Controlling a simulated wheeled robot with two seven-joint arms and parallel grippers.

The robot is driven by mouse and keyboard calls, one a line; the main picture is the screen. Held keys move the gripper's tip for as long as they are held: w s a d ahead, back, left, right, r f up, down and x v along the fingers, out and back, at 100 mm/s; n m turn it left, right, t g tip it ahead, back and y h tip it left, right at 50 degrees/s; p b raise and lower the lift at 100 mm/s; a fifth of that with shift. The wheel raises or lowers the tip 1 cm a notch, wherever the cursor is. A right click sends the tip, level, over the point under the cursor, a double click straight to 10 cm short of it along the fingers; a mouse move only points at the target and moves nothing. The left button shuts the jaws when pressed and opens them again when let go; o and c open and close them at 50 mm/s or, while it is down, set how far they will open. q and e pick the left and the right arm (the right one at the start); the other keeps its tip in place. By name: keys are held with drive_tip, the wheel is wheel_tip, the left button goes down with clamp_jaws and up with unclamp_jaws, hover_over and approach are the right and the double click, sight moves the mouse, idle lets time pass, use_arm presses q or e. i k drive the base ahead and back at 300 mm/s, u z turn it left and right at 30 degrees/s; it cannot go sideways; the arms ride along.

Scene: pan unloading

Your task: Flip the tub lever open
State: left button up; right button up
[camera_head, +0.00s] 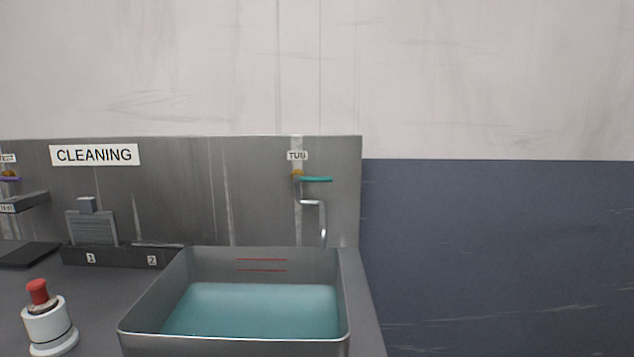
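The tub lever (316,179) is a thin teal handle on a yellow-brown valve (297,174), under the TUB label (297,155) on the grey back panel. It points to the right and looks about horizontal. A curved metal spout (322,222) hangs below it over the back of the tub. The grey tub (345,290) holds blue-green water (255,310), with two red lines on its inner back wall. Neither of my grippers shows in the head view.
A white cylinder with a red knob (38,291) stands left of the tub. A dark holder (120,258) marked with numbers and a grey block (92,228) are at the back left. A CLEANING sign (94,155) is above. Another valve and shelf (20,202) are at the left edge.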

sight(296, 178)
drive_tip(key=u, duration=0.1)
drive_tip(key=k, duration=0.7)
drive_tip(key=z, duration=1.05)
drive_tip(key=i, duration=0.5)
